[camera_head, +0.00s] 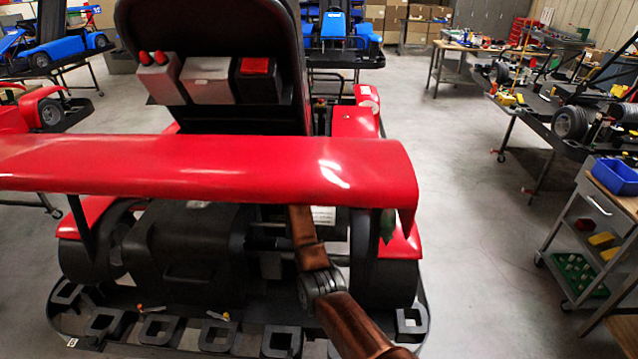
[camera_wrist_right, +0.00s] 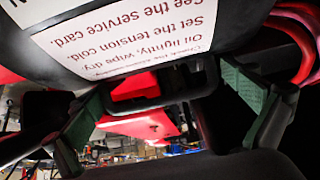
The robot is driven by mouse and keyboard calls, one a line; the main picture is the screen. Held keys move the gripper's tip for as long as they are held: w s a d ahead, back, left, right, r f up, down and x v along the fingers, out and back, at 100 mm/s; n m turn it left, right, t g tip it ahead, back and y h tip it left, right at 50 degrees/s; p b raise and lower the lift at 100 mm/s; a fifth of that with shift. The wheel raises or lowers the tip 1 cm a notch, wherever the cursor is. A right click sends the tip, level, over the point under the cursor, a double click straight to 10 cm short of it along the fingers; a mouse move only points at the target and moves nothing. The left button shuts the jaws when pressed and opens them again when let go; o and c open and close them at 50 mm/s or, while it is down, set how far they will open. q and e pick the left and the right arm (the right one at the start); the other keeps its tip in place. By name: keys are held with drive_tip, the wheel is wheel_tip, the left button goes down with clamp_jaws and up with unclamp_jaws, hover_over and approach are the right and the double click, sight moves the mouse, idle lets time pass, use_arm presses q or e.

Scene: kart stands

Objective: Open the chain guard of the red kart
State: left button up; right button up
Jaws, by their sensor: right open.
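The red kart (camera_head: 215,170) stands with its rear wing toward me in the head view. My right arm reaches from the bottom under the wing, which hides the right gripper there. In the right wrist view a dark guard (camera_wrist_right: 125,75) carries a white label with upside-down text. A black loop handle (camera_wrist_right: 165,98) stands out from it. My right gripper (camera_wrist_right: 168,110) is open, its green-padded fingers on either side of the handle. Both pads look apart from it. Part of a white label (camera_head: 323,215) shows under the wing in the head view. My left gripper is not in view.
The wing overhangs my arm closely, with a black rear tyre (camera_head: 390,280) to its right. A dark stand frame (camera_head: 160,328) runs below the kart. A trolley (camera_head: 585,235) stands at the right, with clear floor (camera_head: 465,200) between.

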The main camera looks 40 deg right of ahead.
drive_tip(key=shift+s+a+f+p+v, duration=0.1)
drive_tip(key=shift+a+f+p+v, duration=0.05)
drive_tip(key=shift+p+v, duration=0.85)
drive_tip(key=shift+s+a+f+p+v, duration=0.1)
drive_tip(key=shift+s+a+p+v, duration=0.05)
drive_tip(key=shift+p+v, duration=0.85)
drive_tip(key=shift+s+a+r+p, duration=1.35)
drive_tip(key=shift+a+r+p, duration=0.05)
drive_tip(key=shift+r+p, duration=0.15)
drive_tip(key=shift+p, duration=0.65)
drive_tip(key=shift+f, duration=0.1)
drive_tip(key=shift+c, duration=0.4)
